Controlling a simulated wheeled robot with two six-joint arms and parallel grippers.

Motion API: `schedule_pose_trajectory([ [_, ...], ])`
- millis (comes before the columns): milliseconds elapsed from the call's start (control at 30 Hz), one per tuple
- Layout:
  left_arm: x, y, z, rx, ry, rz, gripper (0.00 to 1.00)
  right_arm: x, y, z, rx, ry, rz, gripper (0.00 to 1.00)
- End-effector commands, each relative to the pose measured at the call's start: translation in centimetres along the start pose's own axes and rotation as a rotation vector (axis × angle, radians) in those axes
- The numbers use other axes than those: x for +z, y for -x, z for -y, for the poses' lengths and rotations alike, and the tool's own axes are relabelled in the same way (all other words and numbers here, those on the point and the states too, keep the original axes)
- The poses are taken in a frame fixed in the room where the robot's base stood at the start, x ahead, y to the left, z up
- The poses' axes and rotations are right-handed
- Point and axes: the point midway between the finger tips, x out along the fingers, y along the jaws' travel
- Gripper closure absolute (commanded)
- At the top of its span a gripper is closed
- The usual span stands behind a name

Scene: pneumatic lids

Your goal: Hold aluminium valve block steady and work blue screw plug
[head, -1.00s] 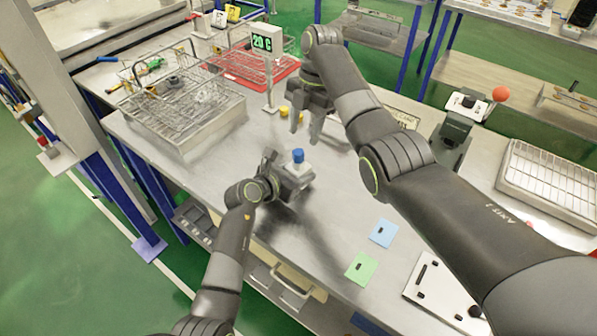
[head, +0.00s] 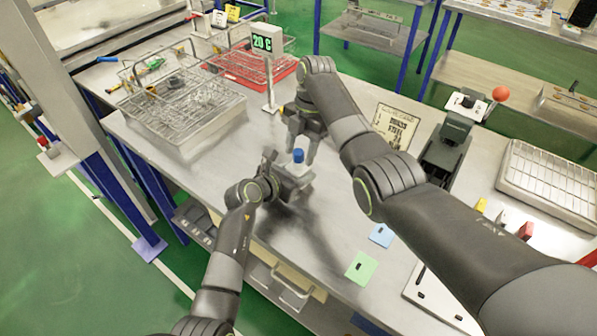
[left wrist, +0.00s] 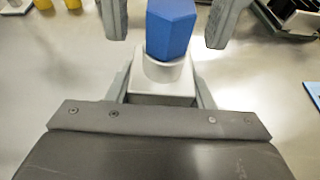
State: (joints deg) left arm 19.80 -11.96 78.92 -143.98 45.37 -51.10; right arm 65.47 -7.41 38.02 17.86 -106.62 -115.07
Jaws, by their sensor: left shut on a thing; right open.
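The aluminium valve block (head: 299,170) stands on the metal bench, with the blue screw plug (head: 298,155) upright in its top. My left gripper (head: 284,176) is shut on the block from the near left side. In the left wrist view the pale block (left wrist: 163,88) sits between my left fingers, and the six-sided blue plug (left wrist: 170,28) rises from its round collar. My right gripper (head: 302,146) is open above the block, fingers pointing down. In the left wrist view its two fingertips (left wrist: 170,22) flank the plug with gaps on both sides.
Wire baskets (head: 185,105) stand at the left and a red tray (head: 250,68) at the back. A display post (head: 268,75) reads 20 C. A label card (head: 396,125) and a dark press with a red knob (head: 500,94) stand right. Blue (head: 381,235) and green (head: 361,267) cards lie in front.

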Motion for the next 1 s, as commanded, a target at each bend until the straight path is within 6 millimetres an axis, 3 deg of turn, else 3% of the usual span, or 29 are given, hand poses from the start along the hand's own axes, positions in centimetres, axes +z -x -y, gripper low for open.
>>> schedule_pose_trajectory([
  [633,-0.09,0.0,-0.01,0.0,0.0,-0.002,0.9,0.51,-0.01,0.04,0.006,-0.019,0.0,0.53],
  [1000,-0.09,0.0,-0.01,0.0,0.0,-0.002,0.9,0.33,-0.08,0.53,0.104,-0.397,0.0,0.53],
])
